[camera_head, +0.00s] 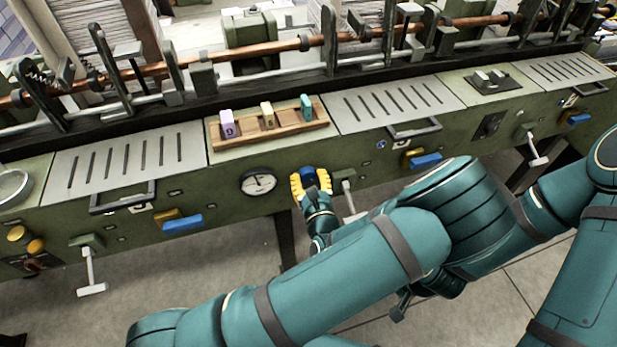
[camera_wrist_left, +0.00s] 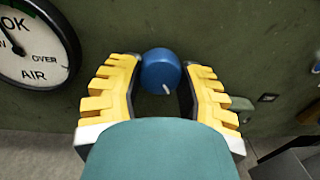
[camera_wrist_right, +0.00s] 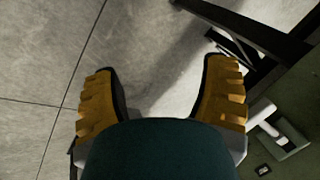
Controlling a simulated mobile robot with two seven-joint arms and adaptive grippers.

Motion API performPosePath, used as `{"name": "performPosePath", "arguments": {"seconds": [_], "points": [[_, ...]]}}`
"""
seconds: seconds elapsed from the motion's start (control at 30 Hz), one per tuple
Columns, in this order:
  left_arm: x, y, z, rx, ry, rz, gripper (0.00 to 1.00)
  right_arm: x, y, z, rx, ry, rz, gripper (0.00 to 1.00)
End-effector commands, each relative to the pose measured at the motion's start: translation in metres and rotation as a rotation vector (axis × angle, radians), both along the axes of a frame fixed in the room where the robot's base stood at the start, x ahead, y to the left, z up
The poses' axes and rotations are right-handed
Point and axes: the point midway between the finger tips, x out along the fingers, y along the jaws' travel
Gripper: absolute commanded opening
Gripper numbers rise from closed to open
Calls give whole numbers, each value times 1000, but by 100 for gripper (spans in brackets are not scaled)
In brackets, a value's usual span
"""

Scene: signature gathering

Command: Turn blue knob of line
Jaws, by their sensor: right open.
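The blue knob (camera_wrist_left: 160,70) is round, with a white mark on its lower right face, and sits on the green front panel of the line (camera_head: 230,188). In the head view the knob (camera_head: 307,172) is partly covered by my left gripper (camera_head: 311,180). In the left wrist view the yellow fingers of my left gripper (camera_wrist_left: 162,72) lie on both sides of the knob, with their tips drawn in against its edges. My right gripper (camera_wrist_right: 160,65) is open and empty, over the grey floor beside a green panel.
A round dial gauge (camera_head: 258,182) is left of the knob; it also shows in the left wrist view (camera_wrist_left: 30,50). A T-shaped lever (camera_head: 348,195) stands out right of it. A wooden rack (camera_head: 290,134) holds several coloured tags above. My arms fill the lower right.

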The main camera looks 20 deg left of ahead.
Motion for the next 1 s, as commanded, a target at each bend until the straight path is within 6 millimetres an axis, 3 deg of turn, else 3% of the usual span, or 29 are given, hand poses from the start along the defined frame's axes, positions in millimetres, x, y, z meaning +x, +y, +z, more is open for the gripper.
{"name": "performPosePath", "arguments": {"seconds": [0.27,1.0], "points": [[0,1,1,16,13,3,2,-1,0,4,0,1,0,73],[0,2,2,369,252,4,2,-12,2,64,5,28,7,73]]}}
